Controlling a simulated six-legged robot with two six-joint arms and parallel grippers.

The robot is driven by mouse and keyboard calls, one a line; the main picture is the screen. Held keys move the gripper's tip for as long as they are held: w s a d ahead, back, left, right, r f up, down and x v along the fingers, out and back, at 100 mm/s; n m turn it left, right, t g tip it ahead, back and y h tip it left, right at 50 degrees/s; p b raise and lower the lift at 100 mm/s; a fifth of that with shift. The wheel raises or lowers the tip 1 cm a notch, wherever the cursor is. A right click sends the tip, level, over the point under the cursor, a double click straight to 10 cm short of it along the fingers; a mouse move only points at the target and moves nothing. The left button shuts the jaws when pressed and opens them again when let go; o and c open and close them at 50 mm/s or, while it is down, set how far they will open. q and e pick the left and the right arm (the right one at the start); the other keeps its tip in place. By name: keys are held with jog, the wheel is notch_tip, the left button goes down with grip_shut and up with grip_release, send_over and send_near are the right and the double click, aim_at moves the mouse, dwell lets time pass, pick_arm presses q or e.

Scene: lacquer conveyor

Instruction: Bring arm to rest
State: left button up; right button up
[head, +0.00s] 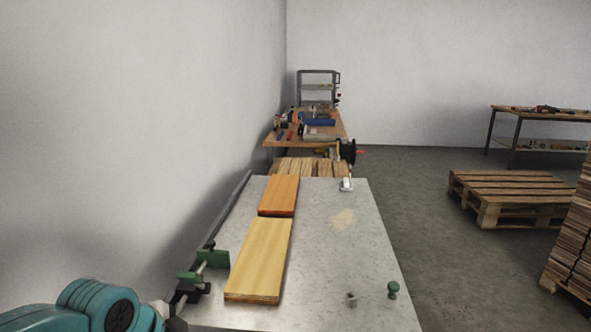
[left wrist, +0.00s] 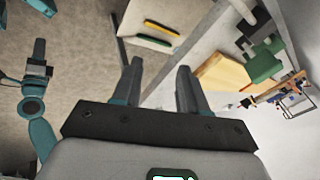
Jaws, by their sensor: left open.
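My left arm is teal and enters the head view at the lower left corner, beside the near left edge of the grey table (head: 350,270). Its gripper fingers cannot be made out there. In the left wrist view my left gripper (left wrist: 157,75) shows two dark fingers apart, with nothing between them. Beyond the fingers lie the floor and the table's edge. A pale yellow board (head: 258,260) and an orange-brown board (head: 279,195) lie end to end on the table, apart from the gripper.
A green stop (head: 213,258) stands at the table's left edge; it also shows in the left wrist view (left wrist: 263,65). A green knob (head: 393,289) is at the near right. A wall runs along the left. Pallets (head: 510,198) stand on the right floor.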

pick_arm(q)
jog(key=s+d+f+n+g+h+p, duration=0.1)
jog(key=d+f+n, duration=0.15)
jog(key=f, duration=0.65)
jog(key=s+d+f+n+g+p, duration=0.15)
jog(key=f+n, duration=0.25)
jog(key=f, duration=0.5)
jog(key=s+d+f+n+g+p, duration=0.1)
jog(key=s+f+n, duration=0.4)
jog(key=s+f, duration=0.2)
jog(key=s+d+f+n+g+h+p, duration=0.1)
jog(key=s+d+f+n, duration=0.1)
jog(key=s+f+n, duration=0.3)
jog(key=s+f, duration=0.2)
jog(key=s, duration=0.1)
jog(key=shift+s+d+f+n, duration=0.15)
jog(key=shift+s+d+n, duration=0.1)
jog(key=shift+n, duration=0.1)
